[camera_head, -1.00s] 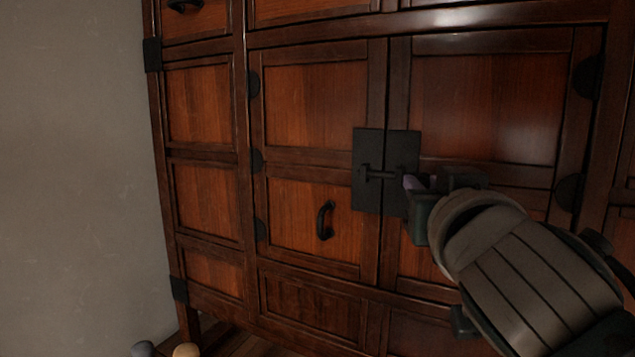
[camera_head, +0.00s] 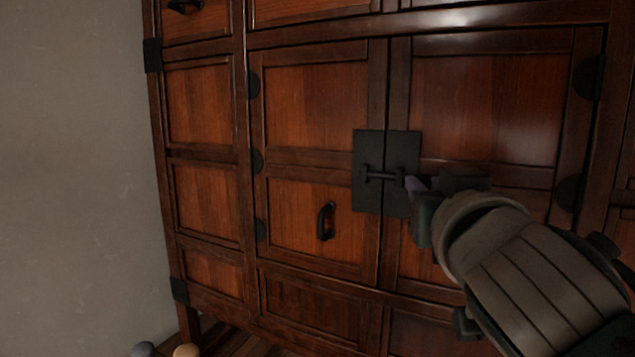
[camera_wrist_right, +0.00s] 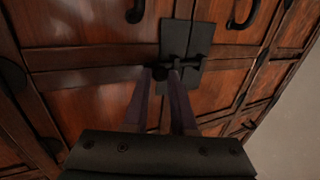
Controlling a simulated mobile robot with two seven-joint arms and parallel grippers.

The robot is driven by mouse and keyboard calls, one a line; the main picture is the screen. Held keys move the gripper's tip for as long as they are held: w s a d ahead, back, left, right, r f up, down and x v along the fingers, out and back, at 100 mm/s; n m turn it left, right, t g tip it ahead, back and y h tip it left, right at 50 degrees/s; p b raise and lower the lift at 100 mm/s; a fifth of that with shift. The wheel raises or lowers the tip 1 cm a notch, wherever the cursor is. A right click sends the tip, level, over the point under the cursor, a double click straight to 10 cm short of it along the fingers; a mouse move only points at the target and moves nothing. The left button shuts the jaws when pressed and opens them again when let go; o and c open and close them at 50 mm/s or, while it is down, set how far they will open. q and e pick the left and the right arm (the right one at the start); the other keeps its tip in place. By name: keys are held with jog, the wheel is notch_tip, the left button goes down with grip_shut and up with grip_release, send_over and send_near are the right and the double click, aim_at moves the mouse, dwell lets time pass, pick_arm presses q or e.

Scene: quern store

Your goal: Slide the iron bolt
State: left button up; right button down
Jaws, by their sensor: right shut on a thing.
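The black iron bolt (camera_head: 380,175) lies level across two dark square plates (camera_head: 367,150) where the two cabinet doors meet. My right gripper (camera_head: 415,183) is at the bolt's right end, in front of the right door. It is shut on the bolt's end, which its fingers partly hide. In the right wrist view the two fingers (camera_wrist_right: 166,78) reach to the bolt (camera_wrist_right: 180,64) at the plates (camera_wrist_right: 176,40). My left gripper is in neither view.
The wooden cabinet has a black handle (camera_head: 326,220) on its left door (camera_head: 310,110). The right door (camera_head: 485,100) is behind my right arm. A bare grey wall (camera_head: 75,150) stands at the left. Two rounded objects (camera_head: 186,350) show at the bottom edge.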

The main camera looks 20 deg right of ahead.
jog(key=s+d+p, duration=0.1)
jog(key=s+d, duration=0.2)
jog(key=s, duration=0.1)
jog(key=shift+d, duration=0.2)
jog(key=c, duration=0.7)
grip_release()
jog(key=shift+d, duration=0.1)
jog(key=shift+c, duration=0.2)
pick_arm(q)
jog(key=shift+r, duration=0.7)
